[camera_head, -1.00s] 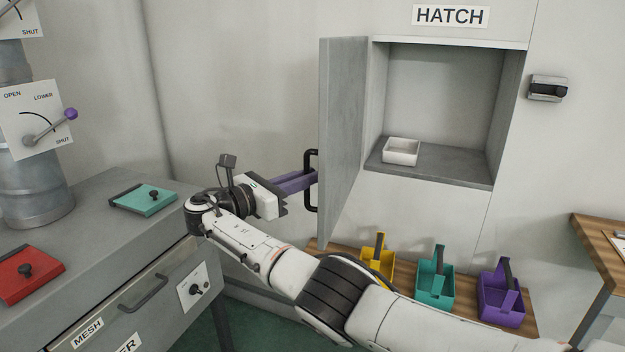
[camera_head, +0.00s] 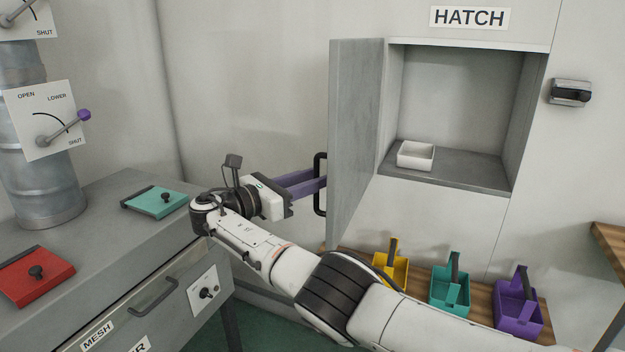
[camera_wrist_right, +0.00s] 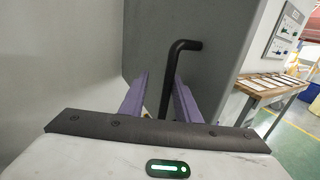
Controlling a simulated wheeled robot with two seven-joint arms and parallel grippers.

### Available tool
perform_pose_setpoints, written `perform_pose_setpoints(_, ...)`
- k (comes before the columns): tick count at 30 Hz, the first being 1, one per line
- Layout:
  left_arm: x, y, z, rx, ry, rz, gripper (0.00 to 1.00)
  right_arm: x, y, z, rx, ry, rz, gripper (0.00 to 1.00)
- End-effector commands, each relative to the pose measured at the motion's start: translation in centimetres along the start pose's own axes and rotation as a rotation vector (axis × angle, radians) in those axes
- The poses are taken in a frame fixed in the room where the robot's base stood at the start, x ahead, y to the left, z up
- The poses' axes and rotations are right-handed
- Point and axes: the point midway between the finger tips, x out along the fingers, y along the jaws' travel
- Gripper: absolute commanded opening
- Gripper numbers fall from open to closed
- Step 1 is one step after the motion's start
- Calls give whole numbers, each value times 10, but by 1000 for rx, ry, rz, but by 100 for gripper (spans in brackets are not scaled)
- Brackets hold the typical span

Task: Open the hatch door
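The grey hatch door (camera_head: 355,135) stands swung wide open to the left of the hatch opening (camera_head: 450,105), under the HATCH sign. Its black bar handle (camera_head: 320,190) is on the door's outer face, and also shows in the right wrist view (camera_wrist_right: 170,80). My right gripper (camera_head: 322,180) is at the handle. In the right wrist view its purple fingers (camera_wrist_right: 160,90) are spread, with the handle bar between or just beyond their tips and gaps showing. I cannot tell whether a finger touches it. My left gripper is not in view.
A white tray (camera_head: 416,154) sits inside the hatch. Yellow (camera_head: 393,272), teal (camera_head: 449,292) and purple (camera_head: 517,313) carriers stand on a wooden bench below. A grey cabinet (camera_head: 100,215) with teal and red lids is at left, beside a metal column with levers.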

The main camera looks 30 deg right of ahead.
Motion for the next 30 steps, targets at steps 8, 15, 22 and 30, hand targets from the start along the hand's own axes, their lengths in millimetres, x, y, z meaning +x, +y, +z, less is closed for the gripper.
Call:
perform_pose_setpoints(8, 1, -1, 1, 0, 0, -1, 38, -7, 1, -1, 0, 1, 3, 29)
perform_pose_setpoints(15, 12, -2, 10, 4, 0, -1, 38, -49, 1, -4, 1, 1, 5, 29)
perform_pose_setpoints(22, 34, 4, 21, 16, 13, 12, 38, -87, 0, -8, 4, 0, 1, 29)
perform_pose_setpoints(30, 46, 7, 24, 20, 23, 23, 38, -101, 0, -3, 2, 0, 2, 29)
